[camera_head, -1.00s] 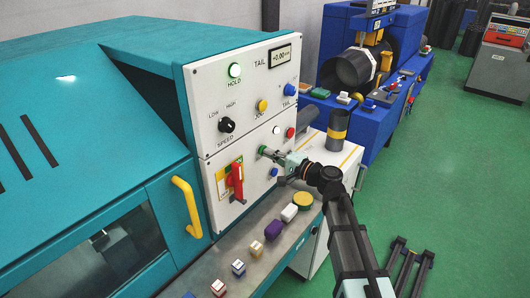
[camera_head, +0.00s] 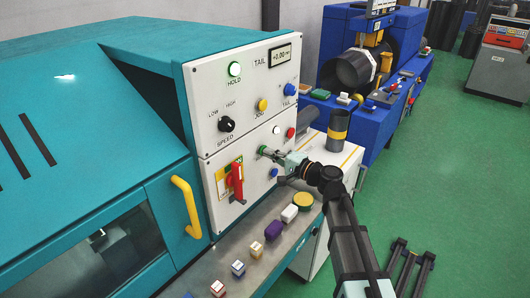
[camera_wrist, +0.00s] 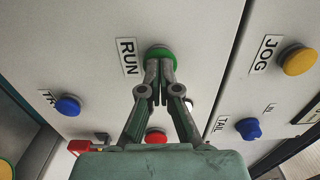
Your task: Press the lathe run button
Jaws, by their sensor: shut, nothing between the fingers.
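The lathe's white control panel (camera_head: 248,78) is upright on the teal machine. The green run button (camera_wrist: 160,53) shows in the wrist view beside its RUN label (camera_wrist: 128,56). In the head view the button (camera_head: 261,149) is a small green spot at the tip of my gripper (camera_head: 268,153). In the wrist view my gripper (camera_wrist: 160,65) is shut and empty, its fingertips overlapping the green button and hiding its lower part. The tips look at or against the button; I cannot tell how far it is pressed in.
Near it are a red button (camera_head: 290,132), a white one (camera_head: 276,130), a blue one (camera_head: 274,172) and a red rotary switch (camera_head: 236,180). A yellow JOG button (camera_wrist: 298,60) shows too. A ledge below holds several small blocks, including a purple one (camera_head: 274,229).

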